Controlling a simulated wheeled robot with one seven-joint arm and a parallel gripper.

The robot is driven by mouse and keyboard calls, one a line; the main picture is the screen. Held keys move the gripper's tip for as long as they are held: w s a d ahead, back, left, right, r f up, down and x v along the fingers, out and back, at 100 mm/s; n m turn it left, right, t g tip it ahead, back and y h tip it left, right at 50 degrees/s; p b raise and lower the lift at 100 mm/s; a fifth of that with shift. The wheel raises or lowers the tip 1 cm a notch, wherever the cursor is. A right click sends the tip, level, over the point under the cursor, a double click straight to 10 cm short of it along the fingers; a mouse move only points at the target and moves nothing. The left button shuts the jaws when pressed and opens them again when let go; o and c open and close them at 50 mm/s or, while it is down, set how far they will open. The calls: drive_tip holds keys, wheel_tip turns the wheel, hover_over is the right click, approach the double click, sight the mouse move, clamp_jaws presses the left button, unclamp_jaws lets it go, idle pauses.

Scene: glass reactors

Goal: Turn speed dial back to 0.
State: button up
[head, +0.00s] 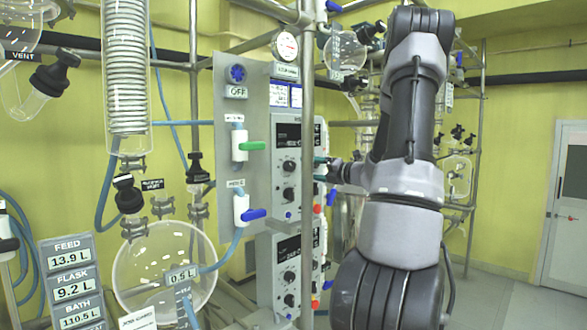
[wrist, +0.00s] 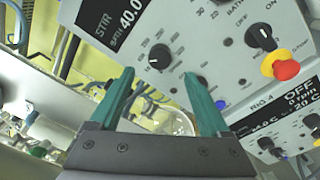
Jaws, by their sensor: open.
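My gripper (wrist: 159,76) is open and empty, its two teal fingers pointing at a control box with a "STIR" display (wrist: 115,20). A black round dial (wrist: 159,56) with a light pointer mark shows between and just beyond the fingertips; its scale is too small to read. I see no contact with it. In the head view the upper control box (head: 283,122) carries two black dials, an upper one (head: 289,167) and a lower one (head: 288,194). My gripper (head: 322,166) is at this box's right side, partly hidden by my arm.
A second black knob (wrist: 262,37) and a red stop button on a yellow base (wrist: 284,67) are on the same panel. Another box (wrist: 277,125) reads "OFF". A metal post (head: 307,100) stands before the boxes. A glass flask (head: 160,265) hangs at lower left.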

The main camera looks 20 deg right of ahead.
sight(293, 166)
drive_tip(key=x, duration=0.7)
drive_tip(key=shift+w+a, duration=0.1)
clamp_jaws()
